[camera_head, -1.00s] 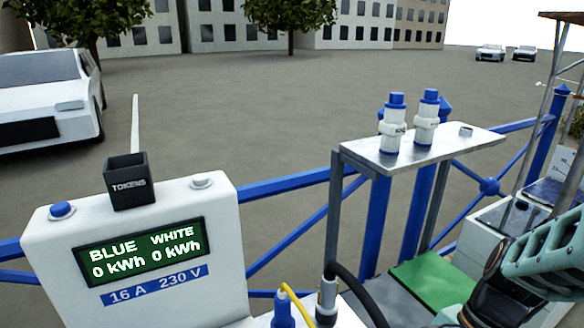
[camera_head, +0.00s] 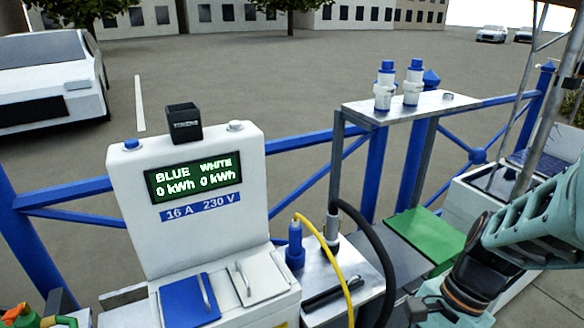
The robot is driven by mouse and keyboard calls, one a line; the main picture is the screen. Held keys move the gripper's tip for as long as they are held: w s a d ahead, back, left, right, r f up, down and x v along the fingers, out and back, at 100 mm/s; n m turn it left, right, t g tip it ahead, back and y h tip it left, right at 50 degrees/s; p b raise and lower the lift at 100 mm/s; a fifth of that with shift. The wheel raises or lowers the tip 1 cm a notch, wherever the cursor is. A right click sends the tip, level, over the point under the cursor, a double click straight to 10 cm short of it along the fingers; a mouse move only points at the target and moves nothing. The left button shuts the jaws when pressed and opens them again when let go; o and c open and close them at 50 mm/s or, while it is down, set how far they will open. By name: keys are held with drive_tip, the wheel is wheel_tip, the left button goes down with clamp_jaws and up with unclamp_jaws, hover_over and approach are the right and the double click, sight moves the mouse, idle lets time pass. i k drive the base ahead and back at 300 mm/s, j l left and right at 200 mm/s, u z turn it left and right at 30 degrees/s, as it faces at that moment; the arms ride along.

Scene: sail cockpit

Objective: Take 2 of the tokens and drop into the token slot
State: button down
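The token slot is a black open-topped box (camera_head: 184,123) with white lettering, on top of the white meter pedestal (camera_head: 140,215). The pedestal's display (camera_head: 193,177) reads BLUE 0 kWh and WHITE 0 kWh. A small grey item (camera_head: 448,96) lies on the right part of the raised metal shelf (camera_head: 425,104). It may be one or more tokens, but it is too small to tell. No other token can be made out. My arm enters at the right, and its lower end is cut off by the bottom edge. My gripper's fingers do not show.
Two blue-and-white connectors (camera_head: 384,86) (camera_head: 413,83) stand on the shelf's left part. Blue (camera_head: 182,303) and white (camera_head: 262,277) lids sit below the display. Yellow (camera_head: 338,270) and black (camera_head: 375,250) cables rise beside them. A blue railing (camera_head: 300,140) runs behind.

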sight(184, 137)
drive_tip(key=k+j+u, duration=0.1)
drive_tip(key=k+j, duration=0.35)
drive_tip(key=j, duration=0.35)
drive_tip(key=k+j+u, duration=0.1)
drive_tip(key=j, duration=0.2)
drive_tip(key=i+j, duration=0.1)
drive_tip(key=j, duration=0.55)
drive_tip(key=k+u, duration=0.05)
